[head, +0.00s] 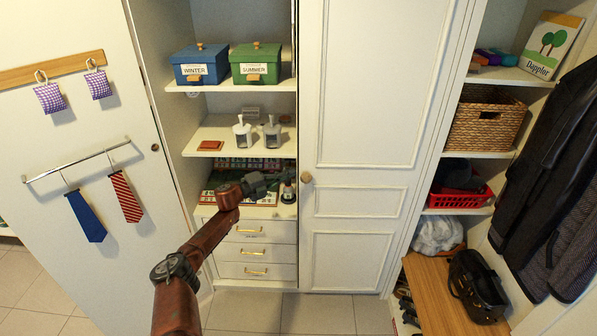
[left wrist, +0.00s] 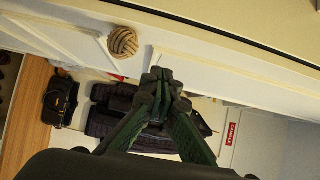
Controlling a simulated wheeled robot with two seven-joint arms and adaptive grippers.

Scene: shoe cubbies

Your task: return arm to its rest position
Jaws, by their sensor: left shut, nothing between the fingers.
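My left arm comes up from the bottom of the head view, and its dark gripper (head: 284,177) is in front of the lower open shelf of the cubby, near its right edge. In the left wrist view the two fingers of my left gripper (left wrist: 160,78) meet at their tips, shut with nothing between them. A round woven door knob (left wrist: 122,42) is close to the fingertips there, apart from them. My right gripper is not in view.
The closed wardrobe door (head: 365,120) with its knob (head: 306,177) is right of my gripper. Blue (head: 199,68) and green boxes (head: 257,66) stand on the upper shelf. A wooden bench (head: 430,290) holds a black bag (head: 478,285). Floor (head: 290,314) in front is clear.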

